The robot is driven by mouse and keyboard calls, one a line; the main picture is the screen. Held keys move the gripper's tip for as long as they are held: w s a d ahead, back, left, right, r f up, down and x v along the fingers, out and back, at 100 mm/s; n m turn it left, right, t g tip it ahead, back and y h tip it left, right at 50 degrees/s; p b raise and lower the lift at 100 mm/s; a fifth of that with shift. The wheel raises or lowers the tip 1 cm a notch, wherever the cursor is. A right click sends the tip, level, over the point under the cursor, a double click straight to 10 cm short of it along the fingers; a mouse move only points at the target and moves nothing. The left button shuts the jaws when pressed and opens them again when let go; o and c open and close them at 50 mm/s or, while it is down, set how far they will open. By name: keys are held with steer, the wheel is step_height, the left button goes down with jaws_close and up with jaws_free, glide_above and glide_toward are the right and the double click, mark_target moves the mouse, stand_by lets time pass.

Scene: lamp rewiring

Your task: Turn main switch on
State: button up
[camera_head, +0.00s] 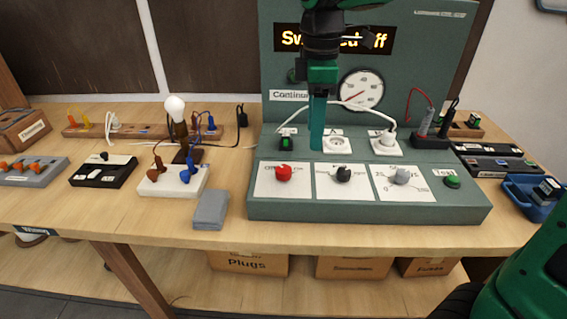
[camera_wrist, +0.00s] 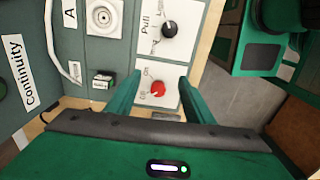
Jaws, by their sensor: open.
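A red rotary knob (camera_head: 283,172) sits on a white plate at the left of the green test panel's sloped front (camera_head: 420,205). In the wrist view the red knob (camera_wrist: 158,88) lies between my finger outlines, beside small on/off lettering. My gripper (camera_head: 316,147) is open and empty, pointing down above the panel, right of and above the red knob in the head view. The wrist view shows both fingers of my gripper (camera_wrist: 160,76) apart, and no visible contact with the knob. A lit display (camera_head: 290,39) is partly covered by my arm; "Sw" and "ff" are readable.
A black knob (camera_head: 344,174), a grey knob (camera_head: 401,177) and a green button (camera_head: 452,182) sit right of the red knob. Behind are sockets, a white cable and a black-green rocker (camera_head: 286,143). A lamp bulb (camera_head: 175,108) and a grey block (camera_head: 211,209) stand left.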

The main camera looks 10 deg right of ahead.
mark_target(284, 168)
steer(key=a+n, duration=0.3)
steer(key=a, duration=0.4)
steer(key=f, duration=0.9)
steer(key=shift+w+d+f, duration=0.25)
steer(key=shift+w+f, duration=0.1)
steer(key=shift+f, duration=0.05)
steer(key=shift+c, duration=0.3)
steer(key=c, duration=1)
